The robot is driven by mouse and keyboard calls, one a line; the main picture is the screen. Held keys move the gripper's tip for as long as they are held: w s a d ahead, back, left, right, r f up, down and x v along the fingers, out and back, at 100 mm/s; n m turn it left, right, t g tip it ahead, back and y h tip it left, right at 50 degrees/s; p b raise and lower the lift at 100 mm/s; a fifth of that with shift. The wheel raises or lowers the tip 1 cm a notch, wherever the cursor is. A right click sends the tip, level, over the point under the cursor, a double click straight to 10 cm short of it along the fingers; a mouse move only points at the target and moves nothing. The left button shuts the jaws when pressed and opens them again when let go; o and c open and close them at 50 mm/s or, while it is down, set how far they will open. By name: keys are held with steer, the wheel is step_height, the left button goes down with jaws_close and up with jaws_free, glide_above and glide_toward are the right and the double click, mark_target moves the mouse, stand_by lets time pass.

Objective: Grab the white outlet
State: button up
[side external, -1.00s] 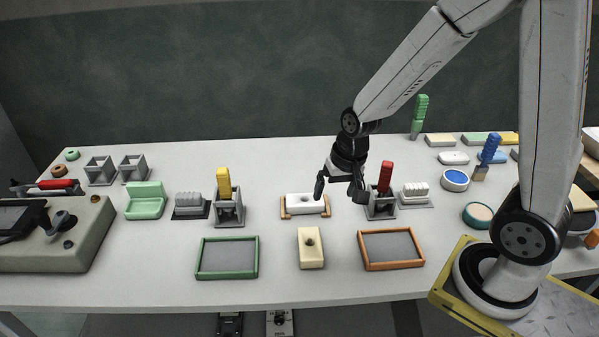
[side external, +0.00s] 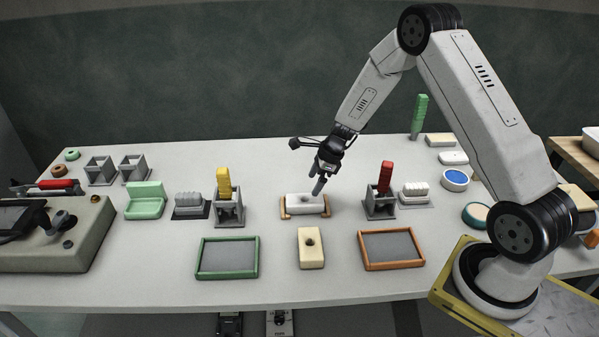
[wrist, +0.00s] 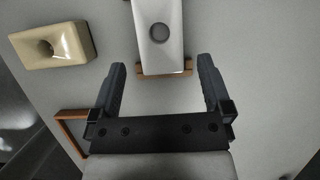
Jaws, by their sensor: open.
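The white outlet (side external: 298,206) is a white block with a round hollow on top. It lies on a small brown wooden cradle (side external: 284,214) in the middle of the table. In the wrist view the white outlet (wrist: 160,12) is at the top centre, its near end on the cradle (wrist: 180,70). My gripper (side external: 316,182) is above the right part of the outlet in the side view. In the wrist view my gripper (wrist: 161,64) is open and empty, with its fingers spread to either side of the outlet's near end. I cannot tell the exact height gap.
A cream block with a hole (side external: 311,257) lies in front, between a green-framed tray (side external: 203,274) and an orange-framed tray (side external: 392,268). Grey holders with a yellow-handled tool (side external: 223,183) and a red-handled tool (side external: 385,176) stand left and right of the outlet.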

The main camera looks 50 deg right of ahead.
mark_target(305, 199)
steer(key=shift+d+f, duration=0.1)
steer(key=shift+f, duration=0.1)
steer(key=shift+x, duration=1.25)
steer(key=shift+f, duration=0.1)
steer(key=shift+x, duration=2.5)
jaws_close()
